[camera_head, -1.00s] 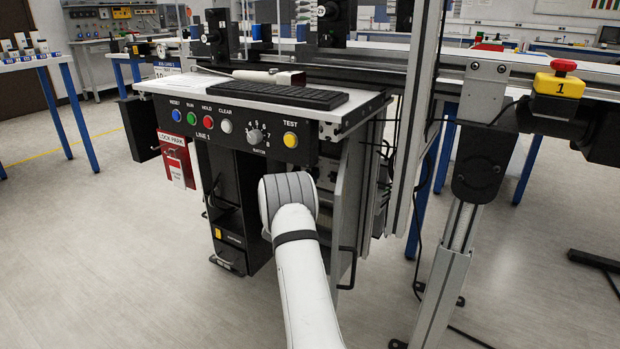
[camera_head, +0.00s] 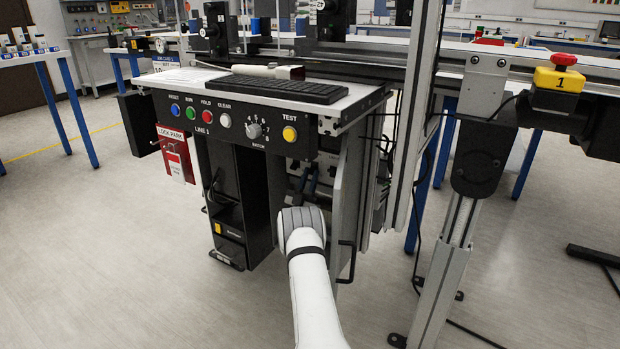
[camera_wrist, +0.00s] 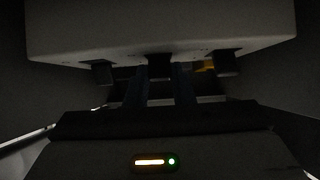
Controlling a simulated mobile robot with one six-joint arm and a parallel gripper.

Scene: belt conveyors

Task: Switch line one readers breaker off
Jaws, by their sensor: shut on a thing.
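In the wrist view a pale breaker box (camera_wrist: 160,30) fills the top of the dim picture. Several dark levers stick out along its lower edge: a left one (camera_wrist: 103,72), a middle one (camera_wrist: 160,65) and a right one (camera_wrist: 228,63). My gripper (camera_wrist: 161,80) has its two dark fingers on either side of the middle lever and is shut on it. Labels are too dark to read, so I cannot tell which breaker it is. In the head view my gripper (camera_head: 308,180) reaches into the open bay under the console; its tips are partly hidden.
The console (camera_head: 240,120) with coloured buttons overhangs the bay. A side panel (camera_head: 347,200) with a handle stands close to the right of my arm. A black cabinet (camera_head: 233,200) is at its left. A red lock box (camera_head: 176,155) hangs further left. Floor in front is free.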

